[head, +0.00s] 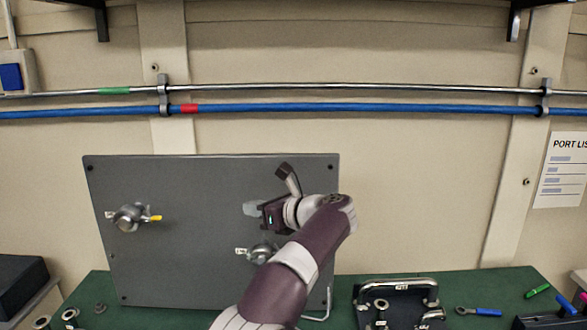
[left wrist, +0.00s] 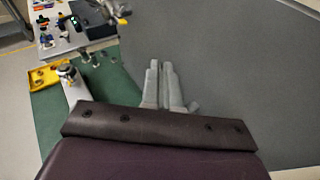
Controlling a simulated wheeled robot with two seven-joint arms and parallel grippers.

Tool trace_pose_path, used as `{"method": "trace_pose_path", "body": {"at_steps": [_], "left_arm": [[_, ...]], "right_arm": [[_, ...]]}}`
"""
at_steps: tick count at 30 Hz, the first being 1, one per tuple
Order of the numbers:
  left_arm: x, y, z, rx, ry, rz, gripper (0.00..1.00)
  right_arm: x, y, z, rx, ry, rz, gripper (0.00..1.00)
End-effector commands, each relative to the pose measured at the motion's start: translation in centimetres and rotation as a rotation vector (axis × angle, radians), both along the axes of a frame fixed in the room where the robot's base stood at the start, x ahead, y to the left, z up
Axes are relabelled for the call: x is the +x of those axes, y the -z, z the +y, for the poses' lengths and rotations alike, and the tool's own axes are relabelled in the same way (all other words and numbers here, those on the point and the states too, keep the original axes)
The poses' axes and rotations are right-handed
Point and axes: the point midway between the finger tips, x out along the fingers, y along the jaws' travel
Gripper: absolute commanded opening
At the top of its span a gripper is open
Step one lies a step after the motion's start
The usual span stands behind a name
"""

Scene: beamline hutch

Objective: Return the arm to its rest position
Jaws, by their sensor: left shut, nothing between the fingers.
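My left arm rises from the bottom middle of the head view and bends to the left at its wrist. My left gripper (head: 252,209) is in front of the upright grey panel (head: 200,190), above the lower valve fitting (head: 262,252). In the left wrist view the two grey fingers (left wrist: 163,80) lie side by side, shut with nothing between them, beside the panel face (left wrist: 230,60). I cannot tell if the fingertips touch the panel. My right gripper is not in view.
Another valve fitting with a yellow handle (head: 130,217) is on the panel's left part. The green bench top (head: 470,285) carries a black holder with a metal handle (head: 397,295) and a blue-handled tool (head: 485,312). In the left wrist view a yellow tray (left wrist: 45,77) lies on the bench.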

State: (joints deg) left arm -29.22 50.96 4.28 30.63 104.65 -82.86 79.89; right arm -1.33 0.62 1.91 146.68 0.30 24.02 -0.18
Motion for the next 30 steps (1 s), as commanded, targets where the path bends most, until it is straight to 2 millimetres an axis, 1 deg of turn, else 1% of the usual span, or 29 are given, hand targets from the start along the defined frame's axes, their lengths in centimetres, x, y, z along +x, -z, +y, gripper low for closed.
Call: {"method": "trace_pose_path", "body": {"at_steps": [1,6,8,11,14,17,19,20,21,23,24,26,27,28,29,30], "left_arm": [[0.4,-0.8,0.5,0.054,0.029,0.013,0.00],[2.3,-3.0,1.9,0.306,0.161,0.094,0.00],[3.0,-3.7,2.3,0.416,0.220,0.139,0.00],[4.0,-4.4,2.7,0.633,0.338,0.239,0.00],[4.6,-3.9,2.8,0.887,0.488,0.379,0.00],[4.1,-1.6,2.6,1.189,0.689,0.569,0.00],[2.2,2.1,2.6,1.444,0.893,0.748,0.00],[0.7,4.4,2.6,1.561,1.000,0.834,0.00],[-1.7,7.4,2.8,1.702,1.147,0.938,0.00],[-6.0,11.9,3.5,1.881,1.369,1.068,0.00],[-9.2,14.6,4.0,1.980,1.518,1.136,0.00],[-14.3,18.2,5.1,2.100,1.741,1.213,0.00],[-17.6,20.2,5.8,2.164,1.885,1.248,0.00],[-20.1,21.5,6.4,-2.085,-1.885,-1.196,0.00],[-22.5,22.6,7.0,-1.996,-1.870,-1.138,0.00],[-25.4,23.8,7.7,-1.894,-1.853,-1.066,0.00]], "right_arm": [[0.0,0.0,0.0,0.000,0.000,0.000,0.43],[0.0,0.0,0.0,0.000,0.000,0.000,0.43],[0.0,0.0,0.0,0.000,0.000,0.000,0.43],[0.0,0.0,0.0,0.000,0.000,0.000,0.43],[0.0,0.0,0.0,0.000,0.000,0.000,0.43],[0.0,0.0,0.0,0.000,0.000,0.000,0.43],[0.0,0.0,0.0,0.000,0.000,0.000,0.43],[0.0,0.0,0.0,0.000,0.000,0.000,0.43],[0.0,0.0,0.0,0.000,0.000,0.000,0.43],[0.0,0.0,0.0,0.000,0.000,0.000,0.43],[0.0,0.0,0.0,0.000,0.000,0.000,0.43],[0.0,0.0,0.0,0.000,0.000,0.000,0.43],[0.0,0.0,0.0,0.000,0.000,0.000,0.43],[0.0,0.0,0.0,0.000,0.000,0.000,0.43],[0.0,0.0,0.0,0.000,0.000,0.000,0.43],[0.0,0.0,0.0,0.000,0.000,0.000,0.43]]}}
